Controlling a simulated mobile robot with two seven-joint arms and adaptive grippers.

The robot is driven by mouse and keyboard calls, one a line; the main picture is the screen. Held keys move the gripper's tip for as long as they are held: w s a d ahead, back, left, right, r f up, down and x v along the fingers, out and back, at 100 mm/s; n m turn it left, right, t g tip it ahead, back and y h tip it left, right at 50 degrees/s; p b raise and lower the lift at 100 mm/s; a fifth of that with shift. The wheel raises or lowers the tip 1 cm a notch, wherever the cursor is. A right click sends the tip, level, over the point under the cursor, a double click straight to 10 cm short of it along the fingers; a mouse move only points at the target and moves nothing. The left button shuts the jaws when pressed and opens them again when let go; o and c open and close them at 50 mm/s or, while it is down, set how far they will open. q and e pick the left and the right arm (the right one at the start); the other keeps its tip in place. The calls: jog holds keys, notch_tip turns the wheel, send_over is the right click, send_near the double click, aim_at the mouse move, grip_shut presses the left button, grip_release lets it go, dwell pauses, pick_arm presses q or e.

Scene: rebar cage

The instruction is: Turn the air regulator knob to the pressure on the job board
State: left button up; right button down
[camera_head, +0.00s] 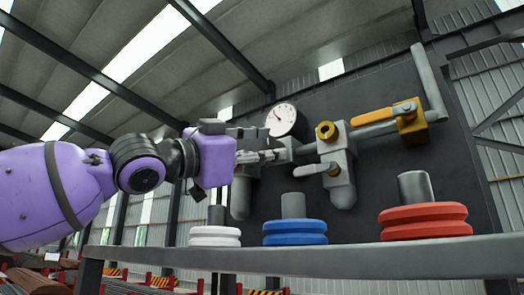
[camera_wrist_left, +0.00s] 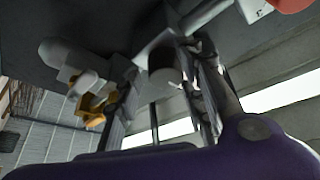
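In the head view a white dial gauge (camera_head: 282,119) is mounted on the dark panel, its reading too small to tell. My left gripper (camera_head: 268,149) is in front of the pipework just below the gauge. In the left wrist view a grey cylindrical part (camera_wrist_left: 164,82), which looks like the regulator knob, shows between the fingers of my left gripper (camera_wrist_left: 165,98). The fingers are apart, with a gap on the cylinder's left; contact on its right is unclear. In the head view the gripper hides this part. The job board cannot be made out. My right gripper is not in view.
White (camera_head: 215,237), blue (camera_head: 294,232) and red (camera_head: 425,221) ringed pieces stand along the grey shelf (camera_head: 330,262) below.

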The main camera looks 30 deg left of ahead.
pick_arm(q)
jog(key=shift+d, duration=0.15)
jog(key=shift+s+a, duration=0.4)
jog(key=shift+s, duration=0.2)
jog(key=v, duration=1)
jog(key=shift+s+f, duration=0.25)
